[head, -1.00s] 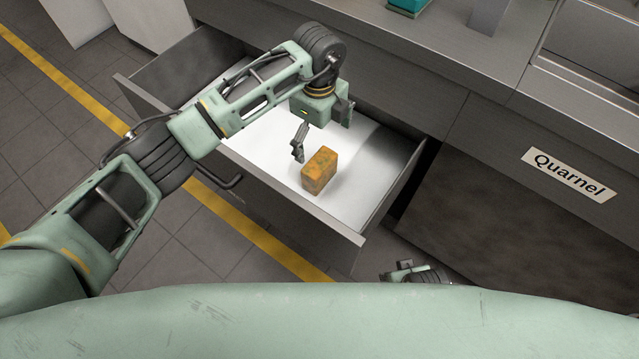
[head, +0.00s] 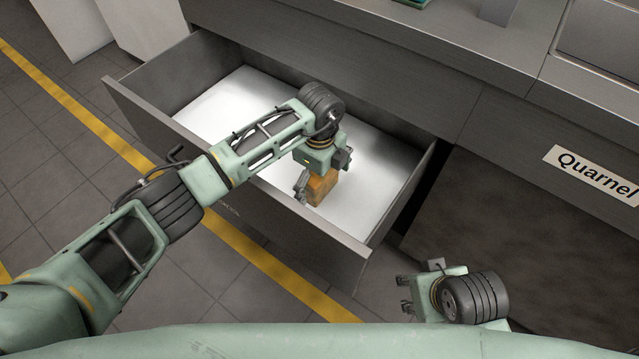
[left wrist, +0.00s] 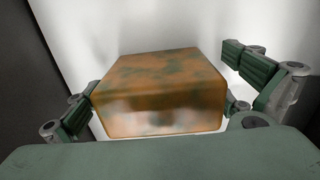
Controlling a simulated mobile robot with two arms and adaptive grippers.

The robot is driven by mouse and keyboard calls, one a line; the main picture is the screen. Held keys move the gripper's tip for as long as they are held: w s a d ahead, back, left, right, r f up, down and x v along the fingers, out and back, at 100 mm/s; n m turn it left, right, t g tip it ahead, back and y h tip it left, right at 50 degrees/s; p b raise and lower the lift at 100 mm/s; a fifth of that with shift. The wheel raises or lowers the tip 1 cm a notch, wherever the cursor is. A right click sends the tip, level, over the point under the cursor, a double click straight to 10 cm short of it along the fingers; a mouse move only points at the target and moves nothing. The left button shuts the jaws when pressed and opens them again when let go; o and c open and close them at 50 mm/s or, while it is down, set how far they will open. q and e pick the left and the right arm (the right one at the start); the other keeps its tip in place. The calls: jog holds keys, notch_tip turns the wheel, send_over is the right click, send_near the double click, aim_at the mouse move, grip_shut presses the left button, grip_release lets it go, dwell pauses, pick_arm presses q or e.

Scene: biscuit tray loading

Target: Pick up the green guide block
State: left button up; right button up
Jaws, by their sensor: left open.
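A block (head: 321,188) lies in the open drawer, worn orange-brown with dull green patches rather than plain green. In the left wrist view the block (left wrist: 160,90) fills the middle. My left gripper (head: 323,177) is open, directly over the block, with a finger on either side. In the left wrist view the right finger stands clear of the block; the left finger is close to its edge, and I cannot tell if it touches. My right gripper (head: 404,294) is low at the bottom, outside the drawer, away from the block; its jaw opening is unclear.
The pulled-out grey drawer (head: 290,217) has raised walls and a white floor, otherwise bare. A grey counter (head: 400,50) stands behind it. A "Quarnel" label (head: 597,174) is on the front at right. A teal item (head: 412,3) is cut off at the top edge.

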pick_arm(q)
jog(key=shift+f, duration=0.3)
jog(key=shift+c, duration=0.4)
jog(key=shift+r, duration=0.1)
jog(key=c, duration=1.9)
